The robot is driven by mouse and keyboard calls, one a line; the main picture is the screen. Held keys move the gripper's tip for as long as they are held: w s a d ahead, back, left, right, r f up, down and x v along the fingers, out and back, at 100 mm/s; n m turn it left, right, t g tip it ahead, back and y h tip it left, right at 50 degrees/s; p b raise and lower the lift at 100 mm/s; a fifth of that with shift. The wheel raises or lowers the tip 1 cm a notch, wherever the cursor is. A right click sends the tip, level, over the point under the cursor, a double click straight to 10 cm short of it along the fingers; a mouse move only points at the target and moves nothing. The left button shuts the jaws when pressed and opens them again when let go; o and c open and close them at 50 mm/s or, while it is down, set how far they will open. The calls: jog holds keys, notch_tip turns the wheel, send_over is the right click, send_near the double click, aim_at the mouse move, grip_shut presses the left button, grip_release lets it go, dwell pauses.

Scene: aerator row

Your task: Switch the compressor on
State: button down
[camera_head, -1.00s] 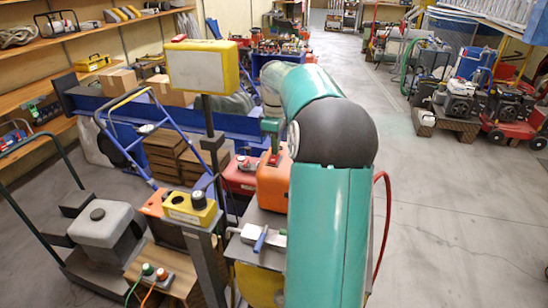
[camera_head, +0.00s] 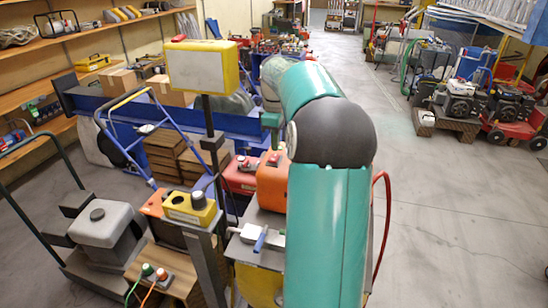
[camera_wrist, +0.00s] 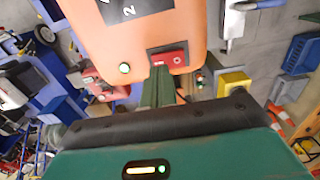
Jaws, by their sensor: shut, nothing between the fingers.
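An orange box-shaped unit (camera_head: 272,182), likely the compressor, stands on the bench in the middle of the head view. In the wrist view its orange face (camera_wrist: 95,25) bears a black label with a "2", a lit green lamp (camera_wrist: 124,68) and a red switch (camera_wrist: 176,59) in a dark frame. The switch (camera_head: 274,159) also shows small on top in the head view. Contact cannot be told. In the head view my gripper (camera_head: 273,143) is just above the switch.
A yellow control box (camera_head: 190,208) with a dial stands to the left, under a post with a yellow-framed panel (camera_head: 203,66). A blue-handled valve (camera_head: 260,238) lies in front of the orange unit. A red unit (camera_head: 241,175) is behind it.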

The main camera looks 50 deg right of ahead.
aim_at(275, 156)
notch_tip(275, 156, up, 5)
dwell(0.6)
dwell(0.4)
jog(key=s+a+r+m+t+h, duration=0.1)
jog(key=a+r, duration=0.1)
jog(key=a, duration=0.9)
jog(key=s+a+r+m+t+h, duration=0.1)
jog(key=a, duration=1)
jog(key=s+a+f+m+t+y, duration=0.1)
jog(key=s+a+f, duration=0.2)
jog(key=s+a, duration=0.4)
jog(key=s+a+f+m+t+y, duration=0.1)
jog(key=s+a+f, duration=0.3)
jog(key=s+a, duration=0.4)
jog(key=shift+a+f+m+t, duration=0.2)
jog(key=shift+a+m+t, duration=0.5)
jog(key=shift+a+t, duration=0.15)
jog(key=shift+s+d, duration=0.1)
jog(key=shift+s, duration=0.05)
